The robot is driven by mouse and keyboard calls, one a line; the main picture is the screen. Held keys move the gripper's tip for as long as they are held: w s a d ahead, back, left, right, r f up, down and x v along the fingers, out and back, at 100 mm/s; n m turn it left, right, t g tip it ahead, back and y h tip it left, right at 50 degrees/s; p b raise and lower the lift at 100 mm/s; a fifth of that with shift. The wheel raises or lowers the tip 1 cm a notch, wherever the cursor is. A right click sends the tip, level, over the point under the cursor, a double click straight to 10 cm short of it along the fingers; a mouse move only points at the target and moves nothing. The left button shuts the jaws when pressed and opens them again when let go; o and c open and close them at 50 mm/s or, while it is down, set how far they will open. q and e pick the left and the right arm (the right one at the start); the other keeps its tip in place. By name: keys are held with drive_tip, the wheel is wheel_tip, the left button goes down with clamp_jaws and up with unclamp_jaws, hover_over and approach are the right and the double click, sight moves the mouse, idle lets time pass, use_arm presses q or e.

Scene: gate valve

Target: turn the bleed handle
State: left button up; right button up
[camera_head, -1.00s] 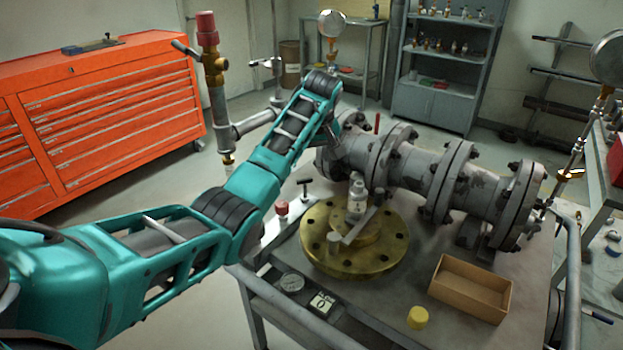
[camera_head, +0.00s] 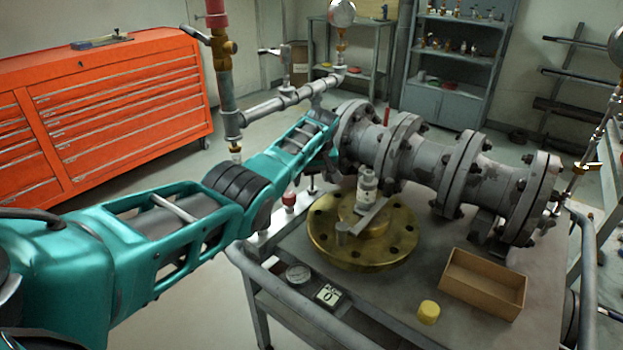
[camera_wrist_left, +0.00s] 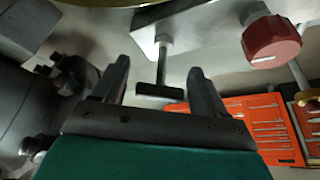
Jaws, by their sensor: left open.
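A dark T-shaped handle (camera_wrist_left: 158,90) on a metal stem shows in the left wrist view, under a pale plate. It looks like the bleed handle. A round red knob (camera_wrist_left: 272,40) is to its right on the same plate. My left gripper (camera_wrist_left: 158,68) is open, with one finger to each side of the T-handle. Gaps show between the handle and both fingers. In the head view the red knob (camera_head: 289,195) stands left of the brass flange, and the T-handle (camera_head: 312,184) is mostly hidden by my left arm. My right gripper is not in view.
The grey flanged pipe (camera_head: 398,150) lies right beyond my left arm. An upright pipe (camera_head: 225,90) is behind my arm.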

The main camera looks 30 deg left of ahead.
use_arm(q)
drive_tip(key=shift+c, duration=0.4)
drive_tip(key=c, duration=1)
